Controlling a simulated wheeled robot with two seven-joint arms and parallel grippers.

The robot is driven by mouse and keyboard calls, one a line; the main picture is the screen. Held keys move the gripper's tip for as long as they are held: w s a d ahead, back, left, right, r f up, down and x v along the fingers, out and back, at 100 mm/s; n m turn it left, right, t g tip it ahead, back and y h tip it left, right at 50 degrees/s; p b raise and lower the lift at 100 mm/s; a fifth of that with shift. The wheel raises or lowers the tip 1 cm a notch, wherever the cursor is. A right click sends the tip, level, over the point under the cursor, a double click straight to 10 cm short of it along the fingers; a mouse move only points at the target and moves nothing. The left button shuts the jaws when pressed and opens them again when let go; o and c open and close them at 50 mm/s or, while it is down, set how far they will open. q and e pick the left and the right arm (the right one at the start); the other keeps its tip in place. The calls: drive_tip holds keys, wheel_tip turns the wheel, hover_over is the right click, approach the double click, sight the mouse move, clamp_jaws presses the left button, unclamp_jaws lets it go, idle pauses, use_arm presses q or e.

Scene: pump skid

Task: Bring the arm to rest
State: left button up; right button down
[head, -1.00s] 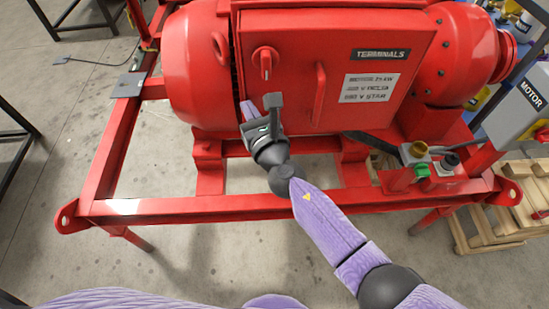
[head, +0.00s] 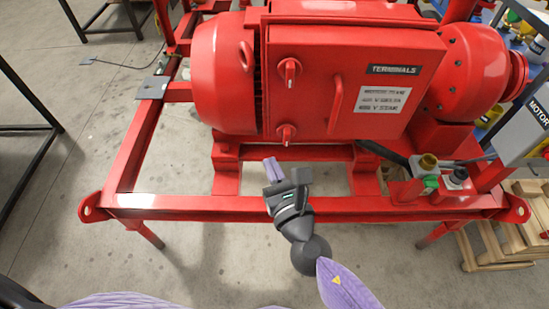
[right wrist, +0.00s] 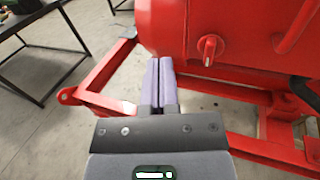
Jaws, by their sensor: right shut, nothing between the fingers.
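My right gripper (head: 272,168) is shut and empty, its purple fingers together. In the head view it is over the front rail of the red skid frame, below the red terminal box (head: 350,75) and apart from it. In the right wrist view the closed fingers (right wrist: 160,68) point towards the red motor. Two red knobs, an upper one (head: 288,70) and a lower one (head: 286,134), sit on the left of the box door. One knob (right wrist: 209,48) shows in the right wrist view. My left gripper is not in view.
The red skid frame (head: 340,207) runs across in front of the motor (head: 222,80). A grey motor box (head: 530,115), small fittings (head: 428,164) and a wooden pallet (head: 505,240) are at the right. Bare concrete floor (head: 60,240) lies at the left.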

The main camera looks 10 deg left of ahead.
drive_tip(key=s+d+f+m+g+h+b, duration=0.1)
drive_tip(key=s+d+f+m+g+h, duration=0.1)
drive_tip(key=d+f+m, duration=0.55)
drive_tip(key=s+d+f+m+g+h+b, duration=0.1)
drive_tip(key=s+d+f+m+g+h, duration=0.3)
drive_tip(key=f, duration=0.6)
drive_tip(key=s+d+f+m+h+b, duration=0.1)
drive_tip(key=d+f+m+b, duration=0.1)
drive_tip(key=f+m, duration=0.6)
drive_tip(key=s+d+f+m+g+h, duration=0.1)
drive_tip(key=s+d+f+m, duration=0.3)
drive_tip(key=s, duration=0.4)
drive_tip(key=s+d+f+m+g+h+b, duration=0.1)
drive_tip(key=s+d+f+m+g, duration=0.3)
drive_tip(key=s+m, duration=0.5)
drive_tip(key=s+d+f+m+g+h+b, duration=0.1)
drive_tip(key=s+d+f+m+g, duration=0.2)
drive_tip(key=s+f+m, duration=0.4)
drive_tip(key=shift+s+d+f, duration=0.5)
drive_tip(key=shift+s+d, duration=0.05)
drive_tip(key=shift+s, duration=0.65)
drive_tip(key=shift+w+m, duration=0.1)
drive_tip(key=shift+m, duration=0.15)
